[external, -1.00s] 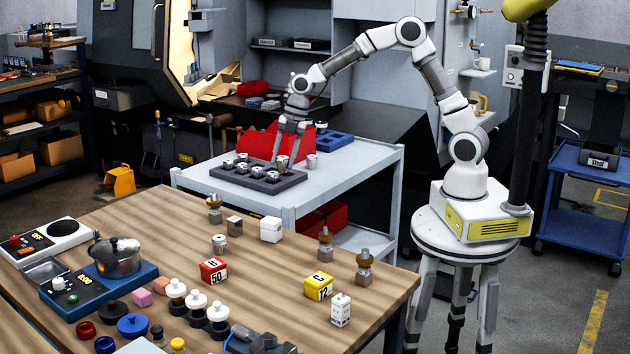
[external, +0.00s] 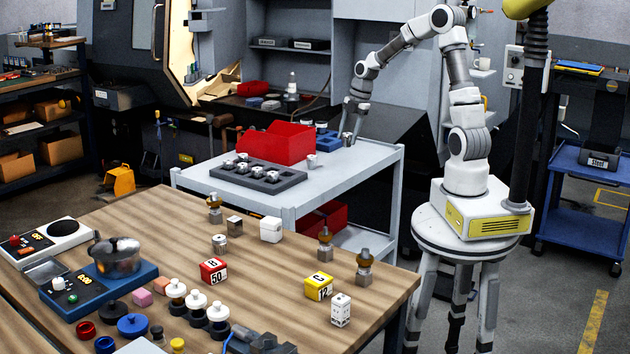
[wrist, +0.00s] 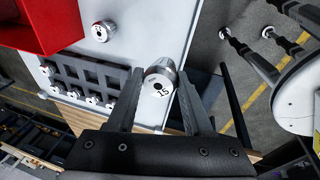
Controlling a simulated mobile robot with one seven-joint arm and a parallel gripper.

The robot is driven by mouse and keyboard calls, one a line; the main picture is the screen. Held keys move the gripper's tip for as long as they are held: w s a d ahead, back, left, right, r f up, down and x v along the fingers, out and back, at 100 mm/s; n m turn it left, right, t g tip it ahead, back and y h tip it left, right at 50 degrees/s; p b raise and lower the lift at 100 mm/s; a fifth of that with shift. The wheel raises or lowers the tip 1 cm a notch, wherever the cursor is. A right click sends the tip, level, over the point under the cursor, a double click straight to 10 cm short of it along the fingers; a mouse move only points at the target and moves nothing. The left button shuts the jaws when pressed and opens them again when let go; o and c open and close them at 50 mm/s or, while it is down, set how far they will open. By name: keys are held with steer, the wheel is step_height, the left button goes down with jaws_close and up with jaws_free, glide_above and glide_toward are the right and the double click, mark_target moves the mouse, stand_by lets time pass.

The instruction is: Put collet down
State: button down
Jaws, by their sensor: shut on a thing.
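My gripper (external: 351,128) is shut on a silver, round collet (external: 347,139) with a dark marking on its pale face. In the wrist view the collet (wrist: 160,82) sits between the two dark fingers of my gripper (wrist: 160,88). The collet is at the right part of the grey cart top (external: 350,165); whether it touches the surface I cannot tell. Another silver collet (external: 312,161) stands on the cart in front of the red bin; it also shows in the wrist view (wrist: 102,31).
A dark rack (external: 280,184) holding several collets lies at the cart's front left. The cart's right front is clear. A wooden table (external: 150,215) with many items is nearer.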

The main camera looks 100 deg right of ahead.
steer(key=w+a+f, duration=0.1)
steer(key=w+f, duration=0.1)
steer(key=w, duration=0.1)
steer(key=w+a+f, duration=0.1)
steer(key=w+f, duration=0.1)
steer(key=w, duration=0.2)
steer(key=w+a+f, duration=0.2)
steer(key=w, duration=0.1)
steer(key=shift+w+a+f+b, duration=0.1)
steer(key=shift+w+f+b, duration=0.15)
steer(key=shift+f+b, duration=0.15)
steer(key=shift+f, duration=2)
steer(key=shift+f, duration=0.1)
steer(key=shift+c, duration=1.5)
jaws_free()
steer(key=p+v, duration=0.1)
steer(key=v, duration=1.1)
